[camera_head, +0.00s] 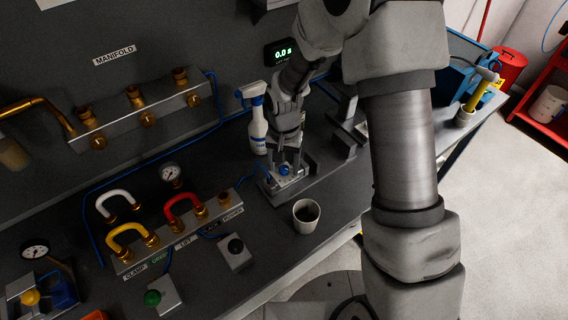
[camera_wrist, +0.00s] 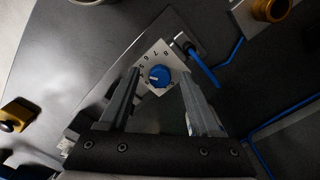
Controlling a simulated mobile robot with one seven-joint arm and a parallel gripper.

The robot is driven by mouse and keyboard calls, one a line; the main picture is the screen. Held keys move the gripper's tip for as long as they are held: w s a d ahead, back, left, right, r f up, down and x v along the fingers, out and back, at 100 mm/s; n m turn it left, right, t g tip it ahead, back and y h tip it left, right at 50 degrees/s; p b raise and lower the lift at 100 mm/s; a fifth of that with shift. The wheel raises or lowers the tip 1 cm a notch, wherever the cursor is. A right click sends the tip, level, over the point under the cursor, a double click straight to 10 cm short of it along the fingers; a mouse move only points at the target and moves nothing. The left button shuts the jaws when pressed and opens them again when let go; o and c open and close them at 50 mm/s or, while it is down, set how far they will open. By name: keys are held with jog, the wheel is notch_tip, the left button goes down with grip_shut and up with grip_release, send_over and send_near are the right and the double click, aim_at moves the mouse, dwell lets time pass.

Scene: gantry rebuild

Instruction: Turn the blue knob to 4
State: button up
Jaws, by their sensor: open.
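The blue knob (camera_wrist: 160,76) sits on a pale dial plate (camera_wrist: 150,58) with printed numbers around it, of which 5 to 8 are partly readable in the wrist view. A white mark shows on the knob's left side; the number it points to is not clear. In the head view the blue knob (camera_head: 284,170) is on a small metal unit on the bench. My gripper (camera_head: 287,156) is above it, pointing down. In the wrist view my gripper (camera_wrist: 156,98) is open, with one finger to each side of the knob, not visibly touching it.
A spray bottle (camera_head: 257,125) stands just behind left of my gripper. A dark-filled cup (camera_head: 306,215) stands in front of the unit. A manifold block with red (camera_head: 183,205), white and yellow handles lies to the left. A blue hose (camera_wrist: 203,70) runs beside the dial.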

grip_shut()
jog(key=shift+n, duration=0.3)
jog(key=shift+n+b, duration=0.65)
jog(key=shift+n, duration=0.55)
jog(key=shift+n+b, duration=0.4)
jog(key=shift+n, duration=1)
jog(key=shift+r, duration=0.1)
grip_release()
